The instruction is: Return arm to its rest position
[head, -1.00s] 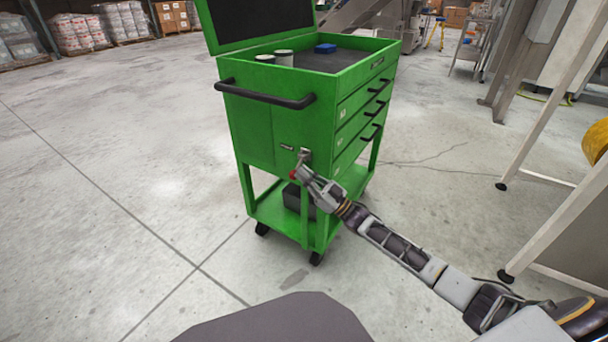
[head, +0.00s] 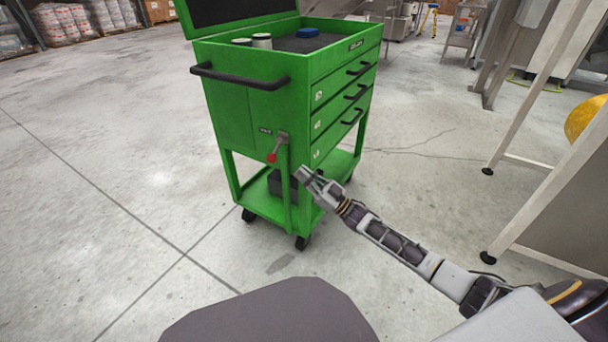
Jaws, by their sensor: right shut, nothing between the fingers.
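My right arm reaches in from the lower right of the head view. My right gripper (head: 303,173) is shut and empty, in front of the near right corner of the green tool cart (head: 235,110). A small lever with a red knob (head: 272,157) is on the cart's near side, just left of the gripper. The lever hangs down to the lower left. The gripper is apart from the knob. My left gripper is not in view.
Two pale cylinders (head: 262,41) and a blue item (head: 308,32) are on the cart's top. A dark box (head: 284,188) sits on its lower shelf. A metal frame (head: 545,95) stands at the right. The floor (head: 90,210) at the left is clear.

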